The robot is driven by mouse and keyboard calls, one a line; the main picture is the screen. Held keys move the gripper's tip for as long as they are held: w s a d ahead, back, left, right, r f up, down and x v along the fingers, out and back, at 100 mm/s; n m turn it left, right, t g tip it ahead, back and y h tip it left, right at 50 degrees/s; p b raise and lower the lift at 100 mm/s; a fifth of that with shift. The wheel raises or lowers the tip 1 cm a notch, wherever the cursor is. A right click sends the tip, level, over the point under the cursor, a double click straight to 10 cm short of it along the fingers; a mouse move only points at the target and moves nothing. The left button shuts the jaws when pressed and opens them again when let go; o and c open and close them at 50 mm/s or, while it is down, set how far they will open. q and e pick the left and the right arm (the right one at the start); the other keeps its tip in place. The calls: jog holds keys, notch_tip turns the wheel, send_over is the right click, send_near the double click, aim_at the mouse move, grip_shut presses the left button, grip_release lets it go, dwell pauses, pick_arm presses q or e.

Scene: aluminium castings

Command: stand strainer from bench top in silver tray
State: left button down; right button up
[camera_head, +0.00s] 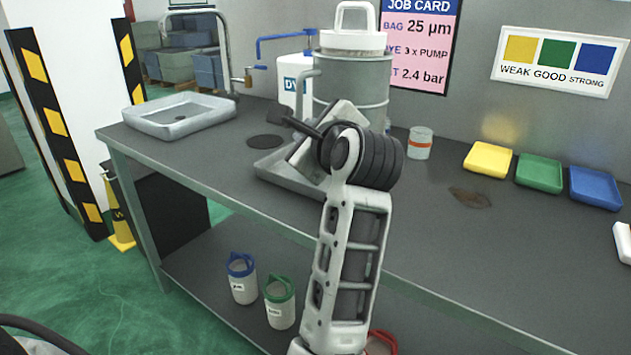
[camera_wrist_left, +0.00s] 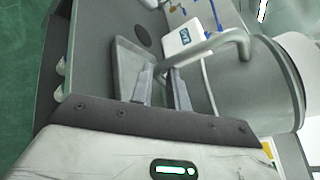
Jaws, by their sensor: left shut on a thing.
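The silver tray (camera_head: 292,187) lies on the bench top near its front edge, in front of the metal vessel; it also shows in the left wrist view (camera_wrist_left: 124,62). My left gripper (camera_head: 297,126) is over the tray, tilted, with its fingers toward the back left. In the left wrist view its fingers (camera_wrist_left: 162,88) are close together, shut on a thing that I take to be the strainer. The strainer's shape is mostly hidden, and I cannot tell whether it touches the tray. My right gripper is not in view.
The metal vessel (camera_head: 345,98) with its spout stands close behind my gripper. A small jar (camera_head: 420,142) and yellow, green and blue trays (camera_head: 539,172) stand to the right.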

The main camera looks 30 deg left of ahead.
pick_arm(q)
jog(key=shift+w+a+f+p, duration=0.1)
jog(key=shift+w+a+f, duration=0.95)
jog(key=shift+a+f, duration=1.05)
jog(key=shift+w+a+f+p, duration=0.15)
jog(key=shift+w+a+f, duration=0.9)
jog(key=shift+a+f, duration=1)
jog(key=shift+w+a+f+p, duration=0.1)
jog(key=shift+w+a+f, duration=0.95)
jog(key=shift+a+f, duration=1)
jog(key=c, duration=1.3)
grip_release()
jog(key=shift+d+f, duration=0.15)
jog(key=shift+f, duration=0.05)
jog(key=shift+c, duration=0.2)
jog(key=v, duration=1.2)
jog(key=shift+r, duration=0.1)
